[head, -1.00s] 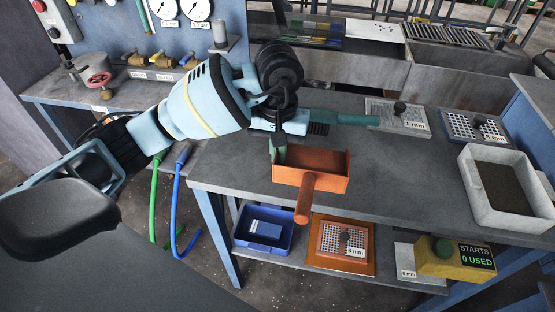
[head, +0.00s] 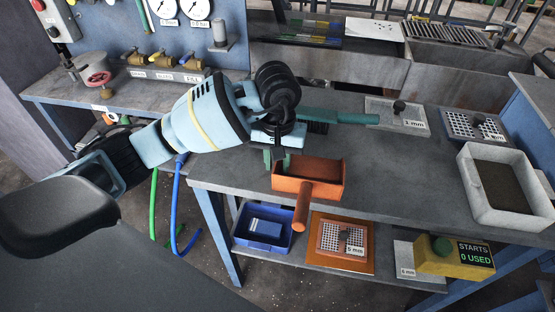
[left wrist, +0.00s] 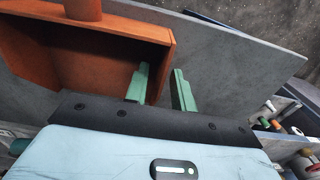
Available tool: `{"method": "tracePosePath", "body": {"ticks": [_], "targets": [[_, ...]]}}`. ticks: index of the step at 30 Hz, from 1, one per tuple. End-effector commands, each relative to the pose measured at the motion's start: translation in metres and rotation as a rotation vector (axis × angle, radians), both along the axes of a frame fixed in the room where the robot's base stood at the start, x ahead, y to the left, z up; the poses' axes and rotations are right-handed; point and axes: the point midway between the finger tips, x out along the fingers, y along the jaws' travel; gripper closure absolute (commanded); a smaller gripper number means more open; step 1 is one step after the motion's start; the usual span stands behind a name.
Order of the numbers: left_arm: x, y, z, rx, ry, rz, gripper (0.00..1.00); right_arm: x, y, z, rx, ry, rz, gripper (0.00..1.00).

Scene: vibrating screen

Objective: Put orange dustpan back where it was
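The orange dustpan (head: 320,170) sits at the front edge of the grey workbench, with its handle (head: 302,208) pointing toward me past the edge. It also shows in the left wrist view (left wrist: 85,55). My left gripper (head: 277,159) is at the dustpan's left wall. Its two green fingers (left wrist: 160,88) stand apart, one on the pan's inner side and one outside, with the wall's edge between them. I see a gap beside the wall. My right gripper is not in view.
A teal-handled brush (head: 340,117) lies behind the dustpan. Screens (head: 398,117) and a white tray (head: 505,190) stand to the right. A blue bin (head: 263,226) and an orange-framed screen (head: 341,243) are on the lower shelf. The bench right of the dustpan is clear.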

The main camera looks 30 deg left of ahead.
Motion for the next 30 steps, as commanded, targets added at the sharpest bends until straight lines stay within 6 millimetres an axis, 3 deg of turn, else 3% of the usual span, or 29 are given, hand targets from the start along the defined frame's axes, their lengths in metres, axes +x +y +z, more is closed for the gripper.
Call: {"method": "tracePosePath", "body": {"ticks": [8, 21, 30], "targets": [[0.001, 0.000, 0.009, -0.001, -0.003, 0.000, 0.75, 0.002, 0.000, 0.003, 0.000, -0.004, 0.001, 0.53], [0.001, 0.000, 0.091, 0.000, -0.005, 0.001, 0.75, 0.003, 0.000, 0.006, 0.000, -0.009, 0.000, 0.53], [0.000, 0.000, 0.122, -0.001, -0.001, 0.000, 0.75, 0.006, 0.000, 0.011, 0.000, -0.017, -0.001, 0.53]]}}
